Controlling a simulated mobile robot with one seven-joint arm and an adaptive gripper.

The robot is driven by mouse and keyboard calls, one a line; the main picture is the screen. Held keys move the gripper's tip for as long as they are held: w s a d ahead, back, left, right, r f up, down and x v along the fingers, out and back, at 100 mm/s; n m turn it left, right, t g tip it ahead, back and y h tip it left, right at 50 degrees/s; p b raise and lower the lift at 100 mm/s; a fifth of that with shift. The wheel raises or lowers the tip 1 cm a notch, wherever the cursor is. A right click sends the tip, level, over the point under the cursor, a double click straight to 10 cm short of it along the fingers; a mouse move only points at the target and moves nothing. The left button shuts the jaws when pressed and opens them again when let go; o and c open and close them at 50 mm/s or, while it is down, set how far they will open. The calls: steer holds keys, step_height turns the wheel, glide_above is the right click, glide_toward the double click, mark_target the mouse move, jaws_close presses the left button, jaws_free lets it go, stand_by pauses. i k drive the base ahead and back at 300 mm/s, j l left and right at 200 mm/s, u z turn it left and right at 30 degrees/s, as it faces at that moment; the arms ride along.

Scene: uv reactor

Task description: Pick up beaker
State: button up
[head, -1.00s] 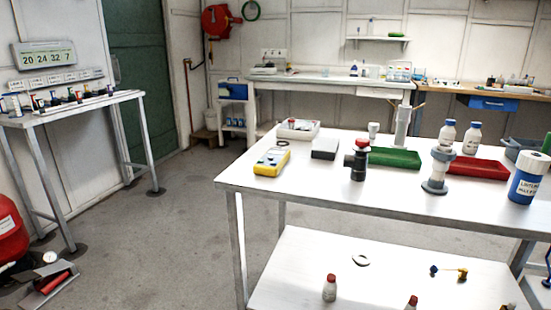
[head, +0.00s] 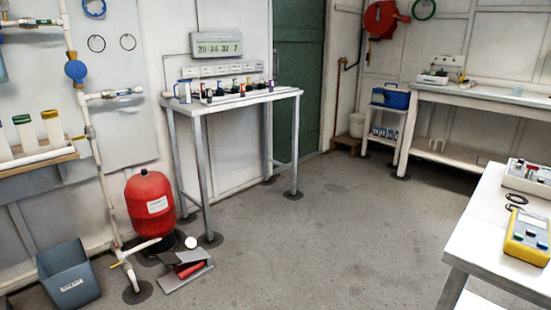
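A small clear vessel (head: 517,90), possibly the beaker, stands on the white bench (head: 455,92) against the back wall at the far right. It is too small and faint to be sure. No other beaker can be made out. My gripper is not in view.
A white table (head: 480,245) with a yellow meter (head: 527,236) cuts into the lower right. A narrow table (head: 240,101) with small items stands by the left wall. A red tank (head: 150,203), grey bin (head: 69,275) and dustpan (head: 186,272) are at lower left. The middle floor is clear.

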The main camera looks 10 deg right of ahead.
mark_target(518, 88)
steer(key=i+j+u, duration=0.25)
steer(key=i, duration=0.4)
steer(key=i+l+u, duration=0.1)
steer(key=i+u, duration=0.15)
steer(key=i, duration=0.4)
steer(key=i+l+z, duration=0.1)
steer(key=i+z, duration=0.65)
steer(key=i+j+z, duration=0.15)
steer(key=i+z, duration=0.25)
steer(key=i+l+z, duration=0.15)
steer(key=i+z, duration=1.05)
steer(key=i, duration=1.35)
steer(key=i+z, duration=0.2)
steer(key=i, duration=0.55)
steer(key=i+j+z, duration=0.2)
steer(key=i, duration=0.5)
steer(key=i+z, duration=0.3)
steer(key=i, duration=0.2)
steer(key=i+z, duration=0.3)
steer(key=i, duration=0.2)
steer(key=i+j+z, duration=0.2)
steer(key=i+z, duration=0.15)
steer(key=i+j+z, duration=0.3)
steer(key=i, duration=0.3)
